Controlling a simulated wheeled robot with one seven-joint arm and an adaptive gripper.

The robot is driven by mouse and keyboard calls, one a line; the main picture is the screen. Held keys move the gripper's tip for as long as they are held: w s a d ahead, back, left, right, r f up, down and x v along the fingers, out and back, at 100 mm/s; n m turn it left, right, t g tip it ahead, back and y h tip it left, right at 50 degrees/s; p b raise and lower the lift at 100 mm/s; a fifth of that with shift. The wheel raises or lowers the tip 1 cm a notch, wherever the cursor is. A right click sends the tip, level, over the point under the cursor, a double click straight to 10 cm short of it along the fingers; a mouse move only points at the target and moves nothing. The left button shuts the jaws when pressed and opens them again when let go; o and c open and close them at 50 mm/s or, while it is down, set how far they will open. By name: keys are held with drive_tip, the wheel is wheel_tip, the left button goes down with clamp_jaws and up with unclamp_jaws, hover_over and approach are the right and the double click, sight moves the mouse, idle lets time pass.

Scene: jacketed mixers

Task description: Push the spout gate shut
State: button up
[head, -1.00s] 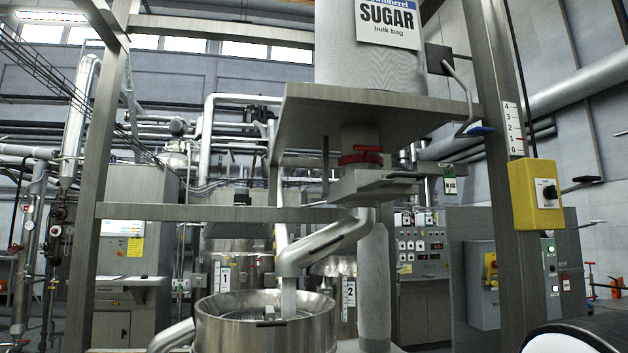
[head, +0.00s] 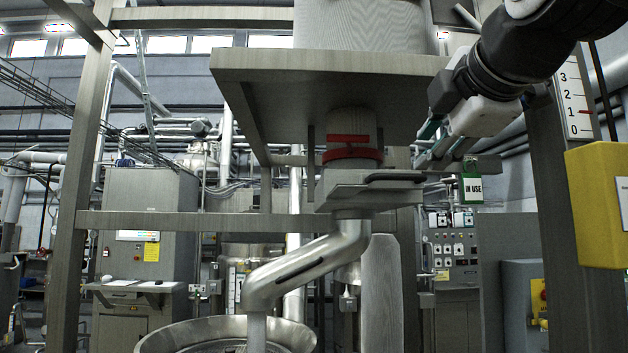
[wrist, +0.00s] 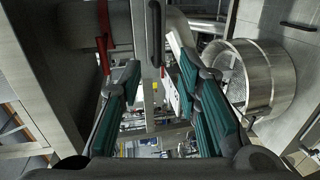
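The spout gate (head: 362,190) is a flat grey metal slide with a black handle bar (head: 395,178), under the red clamp ring (head: 352,152) of the bag's neck. It juts out to the right of the bent steel spout (head: 310,262). A pale stream (head: 256,330) hangs from the spout's mouth into the round mixer (head: 200,335). My gripper (head: 428,148) is right of the gate, near its handle end, apparently apart from it. In the wrist view, its teal-padded fingers (wrist: 160,88) are spread with nothing between them, and the black handle (wrist: 155,18) shows ahead.
A steel platform (head: 330,66) carries the bulk bag (head: 365,25) just above the gate. A green "IN USE" tag (head: 472,189) hangs right of my gripper. A frame post (head: 580,220) with a scale and a yellow box (head: 600,205) stand at right.

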sight(402, 176)
drive_tip(key=x, duration=0.4)
drive_tip(key=p+x, duration=0.1)
drive_tip(key=x, duration=0.4)
drive_tip(key=p+x, duration=0.1)
drive_tip(key=x, duration=0.4)
drive_tip(key=shift+r, duration=0.3)
clamp_jaws()
